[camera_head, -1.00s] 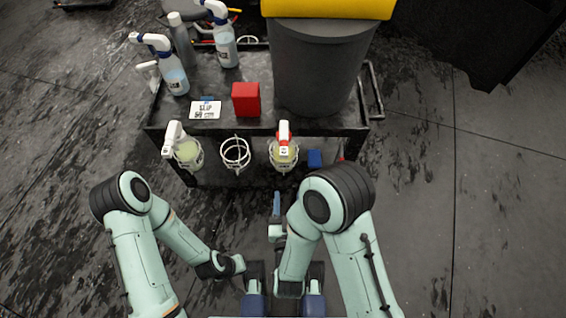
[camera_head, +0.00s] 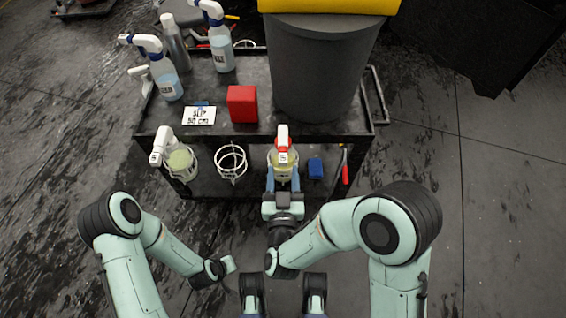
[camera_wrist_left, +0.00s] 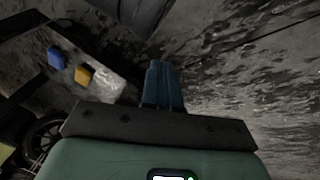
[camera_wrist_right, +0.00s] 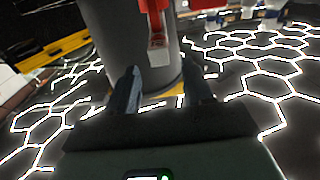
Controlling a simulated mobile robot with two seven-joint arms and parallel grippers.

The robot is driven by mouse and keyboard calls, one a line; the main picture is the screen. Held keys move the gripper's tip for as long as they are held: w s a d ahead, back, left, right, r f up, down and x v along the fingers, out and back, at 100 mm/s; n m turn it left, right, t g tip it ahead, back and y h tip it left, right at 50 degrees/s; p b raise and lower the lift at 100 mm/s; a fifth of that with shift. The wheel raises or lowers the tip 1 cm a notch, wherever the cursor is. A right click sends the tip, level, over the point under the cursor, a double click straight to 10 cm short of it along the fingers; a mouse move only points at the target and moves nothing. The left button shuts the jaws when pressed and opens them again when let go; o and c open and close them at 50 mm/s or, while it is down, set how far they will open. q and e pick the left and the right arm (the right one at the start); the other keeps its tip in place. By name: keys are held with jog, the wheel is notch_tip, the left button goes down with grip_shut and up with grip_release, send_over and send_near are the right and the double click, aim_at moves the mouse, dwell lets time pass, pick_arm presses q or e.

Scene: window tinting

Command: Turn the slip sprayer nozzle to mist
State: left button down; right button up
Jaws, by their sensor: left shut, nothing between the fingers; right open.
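A sprayer with a red and white head (camera_head: 282,145) hangs upright in a ring holder on the cart's front; its head also shows in the right wrist view (camera_wrist_right: 158,45). A second sprayer, with a white head (camera_head: 161,146) and pale yellow liquid, sits in the left ring holder. No label naming the slip sprayer is readable on either. My right gripper (camera_head: 283,184) is open, its fingers pointing at the red-headed sprayer from the front. In the right wrist view the head shows beyond and between the fingertips (camera_wrist_right: 163,88). My left gripper (camera_wrist_left: 163,85) is shut and empty, low and away from the cart.
An empty ring holder (camera_head: 231,163) hangs between the two sprayers. The cart top (camera_head: 215,87) carries other spray bottles, a red box (camera_head: 242,104), a card (camera_head: 199,115) and a large grey bin (camera_head: 318,70). A blue block (camera_head: 315,168) and a red-handled tool (camera_head: 345,170) are right of the sprayer.

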aim_at(286, 165)
pick_arm(q)
jog(key=shift+s+f, duration=0.5)
jog(key=shift+s, duration=0.1)
pick_arm(e)
jog(key=shift+w, duration=2)
